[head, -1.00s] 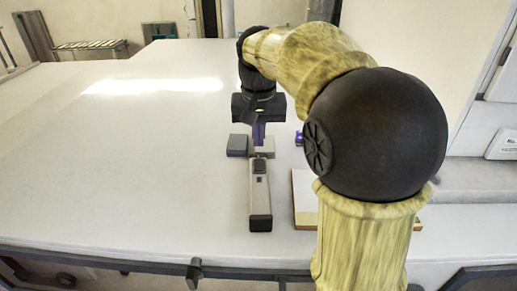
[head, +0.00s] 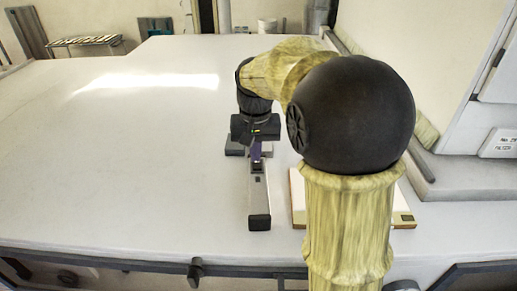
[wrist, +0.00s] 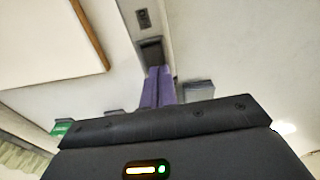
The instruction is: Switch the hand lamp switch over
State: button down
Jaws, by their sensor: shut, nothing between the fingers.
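The hand lamp (head: 259,195) lies on the white table, a long pale grey body with a dark near end. It also shows in the wrist view (wrist: 127,8), running up from the fingers. A dark raised part, seemingly its switch (wrist: 151,50), sits on the lamp just beyond my fingertips. Which way it is tipped I cannot tell. My gripper (head: 255,155) points down over the far part of the lamp. In the wrist view its purple fingers (wrist: 159,76) are together and empty, very close to the dark part; contact is not clear.
A grey block (head: 233,149) stands left of the lamp's far end. A flat pale board with a wooden edge (head: 298,205) lies to the right, partly behind my arm. The left of the table (head: 130,160) is clear.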

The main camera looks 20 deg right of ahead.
jog(key=shift+w+d, duration=0.15)
jog(key=shift+d, duration=0.1)
jog(key=shift+s+a+r, duration=0.1)
jog(key=shift+s+a, duration=0.05)
jog(key=shift+s, duration=0.35)
jog(key=shift+s+a+r, duration=0.1)
jog(key=shift+s+a, duration=0.05)
jog(key=shift+s, duration=0.35)
jog(key=shift+w+r, duration=0.1)
notch_tip(320, 180, up, 17)
jog(key=s+b, duration=0.1)
jog(key=shift+s+a+b, duration=0.25)
jog(key=shift+s+b, duration=0.15)
